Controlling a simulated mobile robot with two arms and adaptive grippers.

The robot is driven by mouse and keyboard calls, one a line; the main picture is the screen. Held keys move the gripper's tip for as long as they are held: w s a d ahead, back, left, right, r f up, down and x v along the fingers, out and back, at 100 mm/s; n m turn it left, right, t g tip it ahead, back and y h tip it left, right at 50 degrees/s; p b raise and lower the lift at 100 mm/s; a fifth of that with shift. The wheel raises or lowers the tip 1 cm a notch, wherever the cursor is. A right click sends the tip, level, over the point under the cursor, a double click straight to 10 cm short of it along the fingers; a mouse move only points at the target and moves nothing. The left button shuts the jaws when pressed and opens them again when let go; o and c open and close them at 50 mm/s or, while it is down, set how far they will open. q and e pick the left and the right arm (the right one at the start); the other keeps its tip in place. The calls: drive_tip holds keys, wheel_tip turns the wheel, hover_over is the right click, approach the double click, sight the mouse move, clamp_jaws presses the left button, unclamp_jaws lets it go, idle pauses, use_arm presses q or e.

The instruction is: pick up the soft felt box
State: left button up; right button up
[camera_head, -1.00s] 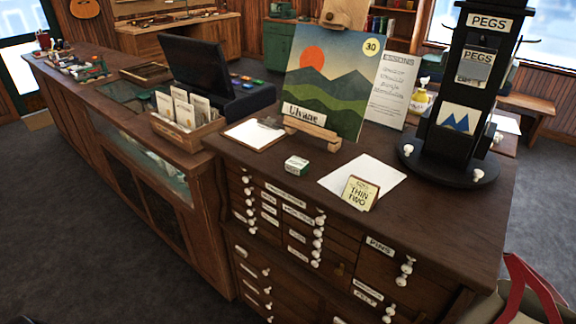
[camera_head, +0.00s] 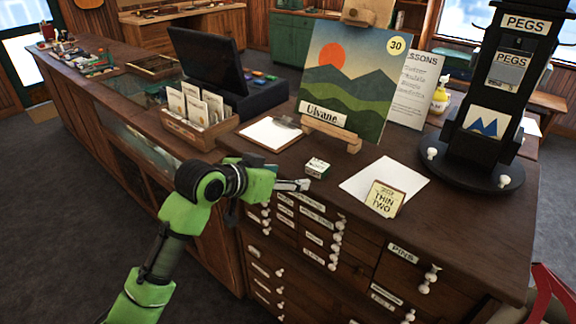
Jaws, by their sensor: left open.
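A small white and green box (camera_head: 317,168), which looks like the felt box, sits on the dark wooden cabinet top near its front edge. Its label is too small to read. My left gripper (camera_head: 302,185) is just in front of and to the left of the box, at the cabinet's front edge. Its fingers are open and empty, and look apart from the box. My right gripper is not in view.
A clipboard (camera_head: 270,134) lies behind the box. A painting (camera_head: 349,80) on an easel stands farther back. A white sheet (camera_head: 372,179) with a "THIN TWO" card (camera_head: 384,198) is to the right. A black pegs stand (camera_head: 489,110) is at far right.

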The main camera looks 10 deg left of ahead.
use_arm(q)
wheel_tip(320, 180, up, 4)
drive_tip(key=s+f, duration=0.1)
drive_tip(key=p, duration=0.2)
approach(314, 167)
drive_tip(key=shift+m, duration=0.3)
drive_tip(key=x, duration=0.4)
drive_tip(key=shift+w+d+f, duration=0.1)
drive_tip(key=shift+w+f, duration=0.05)
drive_tip(key=shift+w, duration=0.15)
drive_tip(key=shift+w+d+f, duration=0.15)
drive_tip(key=shift+w+d, duration=0.05)
drive_tip(key=shift+w, duration=0.05)
drive_tip(key=shift+p+x, duration=1)
drive_tip(key=shift+x, duration=1.3)
drive_tip(key=shift+s+d, duration=0.1)
drive_tip(key=c, duration=1)
